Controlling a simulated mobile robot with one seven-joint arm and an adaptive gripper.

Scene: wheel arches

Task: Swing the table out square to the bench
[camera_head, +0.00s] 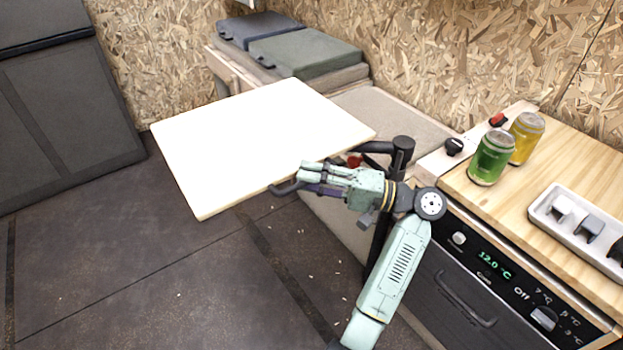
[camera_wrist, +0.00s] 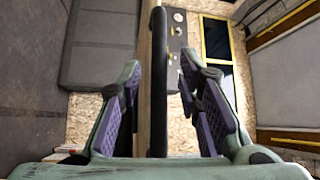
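The table (camera_head: 255,140) is a pale flat top on a dark post with a swing arm (camera_head: 400,150). It stands at a slant to the bench (camera_head: 395,110), its back edge near the cushions. A black handle (camera_head: 284,189) shows at its near edge. My gripper (camera_head: 308,178) is at that edge beside the handle. In the wrist view my gripper (camera_wrist: 160,85) is open, its purple-padded fingers on either side of the black handle bar (camera_wrist: 157,80) and the table's edge. Gaps show between bar and fingers. The handle's far part is hidden in the head view.
Dark cushions (camera_head: 305,50) lie on the bench at the back. A wooden counter (camera_head: 540,160) at the right holds a green can (camera_head: 491,158), a yellow can (camera_head: 526,138) and a white tray (camera_head: 578,222). A fridge front (camera_head: 470,290) is below. The floor (camera_head: 130,270) at the left is clear.

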